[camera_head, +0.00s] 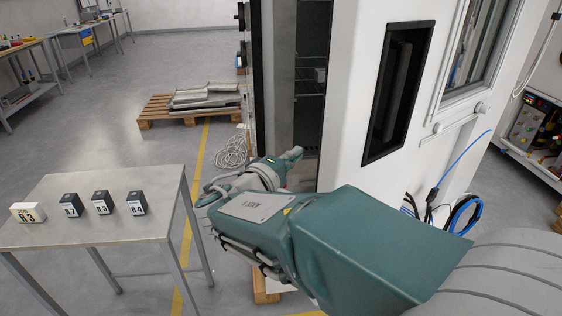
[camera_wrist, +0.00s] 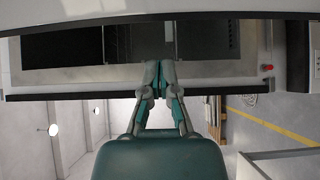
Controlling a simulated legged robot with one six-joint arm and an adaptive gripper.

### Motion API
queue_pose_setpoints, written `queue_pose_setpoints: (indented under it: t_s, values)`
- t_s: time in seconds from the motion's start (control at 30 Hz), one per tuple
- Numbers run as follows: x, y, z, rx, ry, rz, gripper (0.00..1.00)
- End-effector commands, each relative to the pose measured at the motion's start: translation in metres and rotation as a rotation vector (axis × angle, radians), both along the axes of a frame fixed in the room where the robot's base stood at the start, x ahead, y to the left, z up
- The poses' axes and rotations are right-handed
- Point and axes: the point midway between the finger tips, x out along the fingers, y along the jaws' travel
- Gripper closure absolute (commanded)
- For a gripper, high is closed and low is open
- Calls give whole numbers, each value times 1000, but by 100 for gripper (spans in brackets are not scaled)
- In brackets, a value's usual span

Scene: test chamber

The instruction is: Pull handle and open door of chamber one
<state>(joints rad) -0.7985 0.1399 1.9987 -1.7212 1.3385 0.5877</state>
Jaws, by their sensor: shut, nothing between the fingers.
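The white chamber (camera_head: 355,150) fills the centre right of the head view. Its front panel has a dark recess (camera_head: 400,90) with an upright dark bar like a handle (camera_head: 402,92) inside. Left of this panel is a gap showing a grey interior (camera_head: 308,90) with shelf lines. I cannot tell exactly where the door ends and the frame begins. My gripper (camera_head: 295,154) is at the lower part of this gap, left of the panel and away from the recess. In the wrist view my gripper (camera_wrist: 163,68) has its fingers together and empty, overlapping a dark-edged strip (camera_wrist: 75,96); contact is unclear.
A metal table (camera_head: 90,222) with several labelled blocks (camera_head: 103,202) stands at the left. A pallet with metal plates (camera_head: 195,100) and a coiled cable (camera_head: 232,152) lie on the floor behind. Blue and black cables (camera_head: 460,212) hang at the right.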

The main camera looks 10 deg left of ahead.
Motion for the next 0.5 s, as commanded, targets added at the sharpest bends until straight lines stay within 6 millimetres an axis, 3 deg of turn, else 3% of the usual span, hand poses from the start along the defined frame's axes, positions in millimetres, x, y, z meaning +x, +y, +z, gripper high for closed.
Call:
queue_pose_setpoints:
  t_s: [0.13,0.3,0.5]
  values:
    - [25,-12,-1,-2,0,-4,100]
    - [1,-26,0,-2,-1,1,100]
    - [-8,-35,-1,-3,1,1,100]
